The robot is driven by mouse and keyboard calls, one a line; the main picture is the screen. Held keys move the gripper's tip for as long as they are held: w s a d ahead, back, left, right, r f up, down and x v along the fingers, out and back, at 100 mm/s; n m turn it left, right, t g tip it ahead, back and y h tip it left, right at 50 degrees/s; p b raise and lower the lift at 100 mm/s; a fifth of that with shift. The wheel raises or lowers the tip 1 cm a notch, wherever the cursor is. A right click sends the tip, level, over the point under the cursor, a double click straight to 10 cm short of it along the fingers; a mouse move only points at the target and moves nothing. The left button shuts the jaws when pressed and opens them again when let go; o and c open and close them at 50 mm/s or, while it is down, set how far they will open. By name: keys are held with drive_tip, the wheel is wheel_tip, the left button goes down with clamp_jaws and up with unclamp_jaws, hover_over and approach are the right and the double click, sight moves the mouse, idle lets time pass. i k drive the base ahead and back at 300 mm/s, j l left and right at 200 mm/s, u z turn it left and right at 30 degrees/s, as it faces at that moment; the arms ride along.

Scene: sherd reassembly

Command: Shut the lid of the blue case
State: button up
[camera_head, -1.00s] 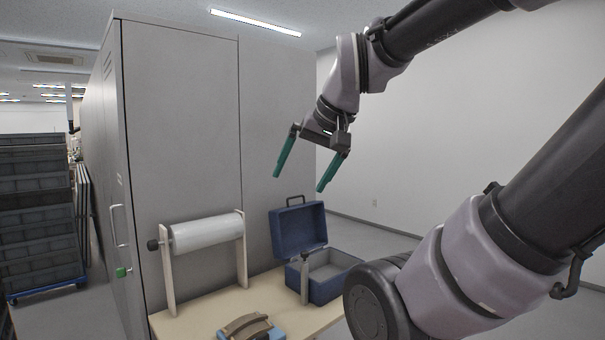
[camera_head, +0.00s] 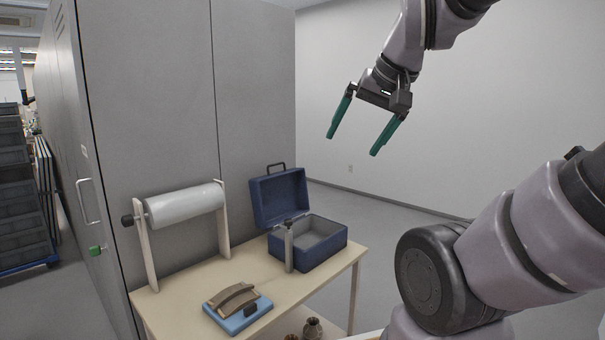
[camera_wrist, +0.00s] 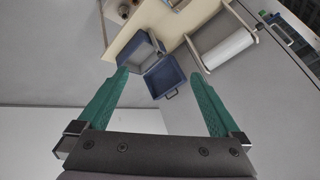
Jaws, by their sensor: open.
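The blue case (camera_head: 325,257) stands on the right end of a wooden table. Its lid (camera_head: 279,197) is raised and tilted back, with a handle at its top edge. The grey inside of the case shows and looks empty. A grey upright piece (camera_head: 289,247) stands at the front left of the case. My gripper (camera_head: 354,142) is open and empty, above and to the right of the case, well apart from it. In the wrist view the case (camera_wrist: 142,50) and its lid (camera_wrist: 164,77) appear beyond and between the open green fingers (camera_wrist: 155,95).
A roll (camera_head: 184,205) on a wooden stand is left of the case. A brown curved piece on a blue base (camera_head: 238,308) lies at the table's front. Tall grey cabinets (camera_head: 150,100) rise behind the table (camera_head: 185,290). Small brown pots (camera_head: 312,328) sit below. Floor at right is clear.

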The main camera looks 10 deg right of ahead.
sight(282, 195)
drive_tip(key=i+l, duration=0.25)
drive_tip(key=l, duration=0.2)
drive_tip(key=i+l, duration=0.3)
drive_tip(key=l, duration=0.15)
drive_tip(key=i+l, duration=0.25)
drive_tip(key=l, duration=0.15)
